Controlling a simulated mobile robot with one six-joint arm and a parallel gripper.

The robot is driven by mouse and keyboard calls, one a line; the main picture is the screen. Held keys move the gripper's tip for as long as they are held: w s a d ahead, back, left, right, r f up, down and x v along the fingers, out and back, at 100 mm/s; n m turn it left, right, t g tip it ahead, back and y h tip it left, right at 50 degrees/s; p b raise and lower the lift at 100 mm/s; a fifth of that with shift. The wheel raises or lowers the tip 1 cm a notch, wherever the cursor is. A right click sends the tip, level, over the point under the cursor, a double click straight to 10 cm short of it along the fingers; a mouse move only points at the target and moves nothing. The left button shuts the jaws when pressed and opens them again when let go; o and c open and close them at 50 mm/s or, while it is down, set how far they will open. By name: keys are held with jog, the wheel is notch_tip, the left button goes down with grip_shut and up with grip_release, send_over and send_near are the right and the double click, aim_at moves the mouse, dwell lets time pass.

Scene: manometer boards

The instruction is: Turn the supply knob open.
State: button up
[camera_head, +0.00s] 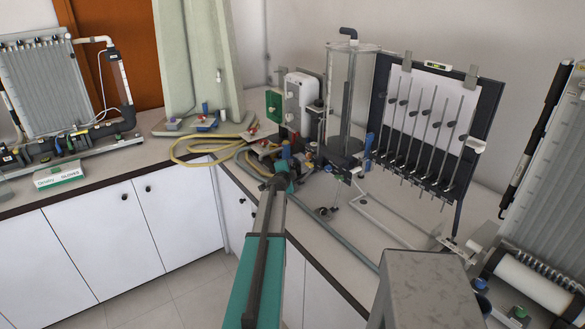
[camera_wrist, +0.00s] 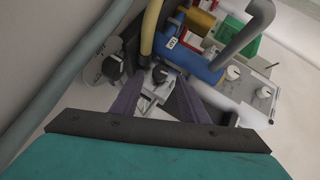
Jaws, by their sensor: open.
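My gripper (camera_wrist: 157,88) is open, with its two dark fingers reaching forward in the wrist view. A small black knob (camera_wrist: 160,74) shows in the gap between the fingers, near the tips; I cannot tell whether they touch it. It may be the supply knob, but no label on it is readable. A yellow hose (camera_wrist: 150,28) and a blue fitting with a small white tag (camera_wrist: 171,43) lie just beyond it. In the head view, my gripper (camera_head: 282,170) is at the bench's near edge, by the pump fittings; the knob there is hidden or too small to tell.
Two white knobs (camera_wrist: 233,72) (camera_wrist: 263,92) sit on a panel to the right. A grey hose (camera_wrist: 75,65) runs along the left. In the head view, a clear cylinder (camera_head: 345,95) and a manometer board (camera_head: 430,120) stand right of my gripper; yellow hose (camera_head: 190,158) coils left.

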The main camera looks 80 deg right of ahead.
aim_at(294, 166)
jog(key=shift+p+x, duration=0.5)
jog(key=shift+x, duration=0.85)
